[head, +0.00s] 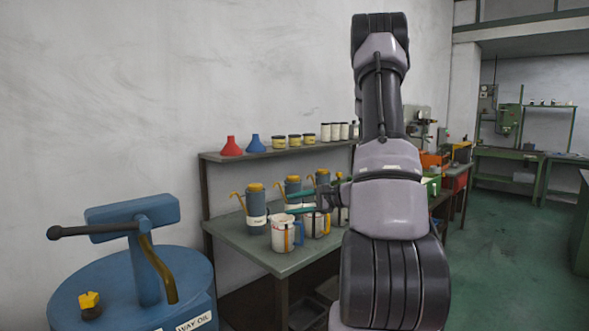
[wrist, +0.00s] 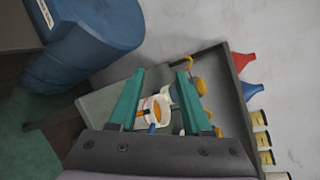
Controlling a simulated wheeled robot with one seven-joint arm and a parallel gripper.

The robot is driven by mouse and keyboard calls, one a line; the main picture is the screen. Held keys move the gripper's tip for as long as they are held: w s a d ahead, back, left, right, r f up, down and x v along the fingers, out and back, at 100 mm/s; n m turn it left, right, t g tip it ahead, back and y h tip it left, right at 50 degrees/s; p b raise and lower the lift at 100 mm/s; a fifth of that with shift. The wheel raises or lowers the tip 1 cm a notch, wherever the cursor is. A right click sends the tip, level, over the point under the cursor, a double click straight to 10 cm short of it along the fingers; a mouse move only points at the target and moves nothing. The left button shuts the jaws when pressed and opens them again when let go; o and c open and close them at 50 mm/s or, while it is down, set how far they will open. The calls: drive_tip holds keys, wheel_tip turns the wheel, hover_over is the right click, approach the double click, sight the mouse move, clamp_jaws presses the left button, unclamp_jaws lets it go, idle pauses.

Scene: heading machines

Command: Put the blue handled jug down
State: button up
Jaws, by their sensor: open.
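A white jug with a blue handle and an orange stripe (head: 283,235) stands upright at the front edge of the grey-green bench (head: 240,240). I cannot tell whether the fingers touch anything.
Grey oil cans with yellow caps and spouts (head: 256,208) line the back of the bench. A shelf (head: 270,154) above holds a red funnel (head: 231,146), a blue funnel (head: 256,144) and several tins. A blue oil drum with a pump (head: 150,270) stands at left. The bench's left end is bare.

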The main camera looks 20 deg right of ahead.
drive_tip(key=s+a+r+n+g+h, duration=0.1)
drive_tip(key=s+a+r+n+g, duration=0.65)
drive_tip(key=s+a+r, duration=0.5)
drive_tip(key=s+r+n+t+h, duration=0.3)
drive_tip(key=s+r+n+h, duration=0.2)
drive_tip(key=s, duration=0.6)
wheel_tip(320, 180, up, 2)
drive_tip(key=shift+s+r+t+h, duration=0.15)
drive_tip(key=shift+s+t+h, duration=0.2)
drive_tip(key=shift+h, duration=0.45)
